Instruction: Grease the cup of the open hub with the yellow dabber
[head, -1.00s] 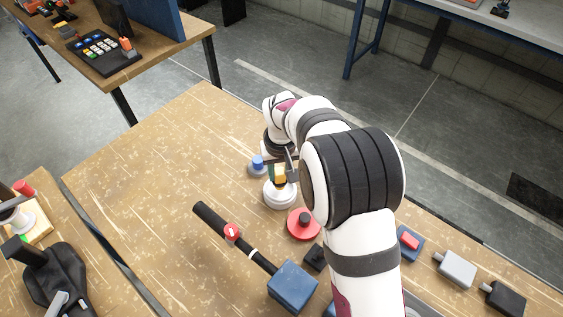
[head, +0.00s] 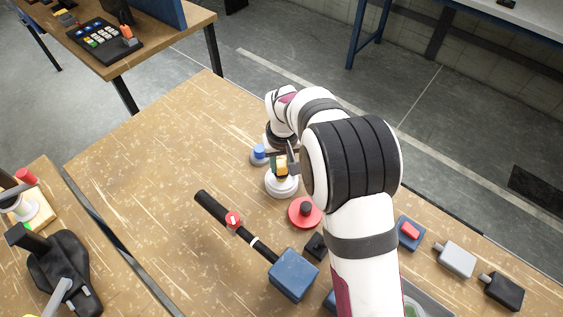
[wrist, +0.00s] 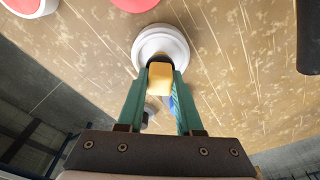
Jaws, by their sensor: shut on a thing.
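My gripper (wrist: 157,98) is shut on the yellow dabber (wrist: 160,78), with its green fingers on either side. The dabber also shows as a small yellow block in the head view (head: 281,166). Just below it in the head view is a white, stepped round piece (head: 282,187), which looks like the open hub. It also shows in the wrist view (wrist: 178,45), with a dark middle partly hidden behind the dabber. The dabber overlaps the hub in both views; I cannot tell whether they touch.
A blue-knobbed grey piece (head: 259,154) stands close behind the hub, and a red disc with a black knob (head: 304,212) stands in front. A black bar with a blue block (head: 293,281) lies nearer. The bench's left part is clear.

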